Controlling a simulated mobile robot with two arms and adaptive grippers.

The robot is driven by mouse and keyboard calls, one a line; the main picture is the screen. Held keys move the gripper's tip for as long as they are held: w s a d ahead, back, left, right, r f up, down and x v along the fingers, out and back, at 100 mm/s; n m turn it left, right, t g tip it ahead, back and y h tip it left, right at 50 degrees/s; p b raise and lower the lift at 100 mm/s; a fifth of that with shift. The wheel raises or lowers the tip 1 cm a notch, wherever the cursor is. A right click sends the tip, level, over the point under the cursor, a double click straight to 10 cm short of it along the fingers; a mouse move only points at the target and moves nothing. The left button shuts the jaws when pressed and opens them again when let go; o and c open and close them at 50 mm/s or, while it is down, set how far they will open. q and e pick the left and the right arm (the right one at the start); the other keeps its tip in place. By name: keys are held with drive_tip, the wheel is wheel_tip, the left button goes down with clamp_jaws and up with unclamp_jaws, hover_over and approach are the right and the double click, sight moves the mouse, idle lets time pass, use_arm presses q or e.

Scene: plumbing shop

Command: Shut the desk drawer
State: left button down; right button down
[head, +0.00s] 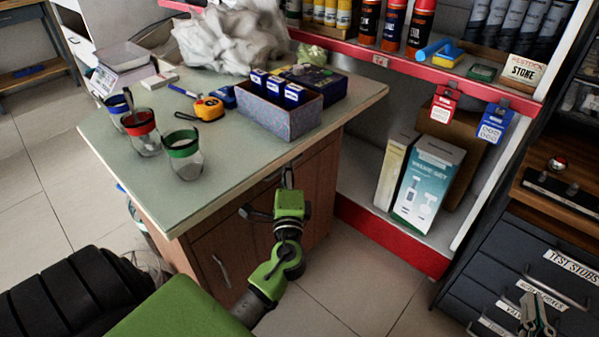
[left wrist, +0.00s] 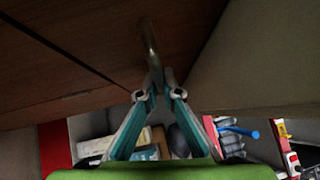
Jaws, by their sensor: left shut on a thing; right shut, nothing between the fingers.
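The wooden desk (head: 230,232) has its brown front facing me. In the left wrist view, a metal bar handle (left wrist: 150,40) stands on the brown drawer front (left wrist: 90,35), with a dark seam along its edge. My left gripper (left wrist: 155,85) is shut on this handle. In the head view my left gripper (head: 287,180) is at the desk front just below the top's edge; its fingers are mostly hidden there. How far out the drawer is, I cannot tell. My right gripper (head: 537,315) is shut and empty at the lower right, apart from the desk.
The desk top holds several jars, a tape measure (head: 208,108) and a patterned box (head: 278,113). A second handle (head: 222,270) is lower on the desk front. A red-edged shelf (head: 390,237) with boxes stands right of the desk. Dark labelled drawers (head: 490,260) are near my right gripper.

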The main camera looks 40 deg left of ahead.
use_arm(q)
drive_tip(key=shift+a, duration=0.25)
drive_tip(key=c, duration=2.5)
unclamp_jaws()
drive_tip(key=shift+s, duration=0.1)
drive_tip(key=v, duration=1.2)
drive_tip(key=shift+d+f, duration=0.1)
drive_tip(key=shift+f, duration=0.1)
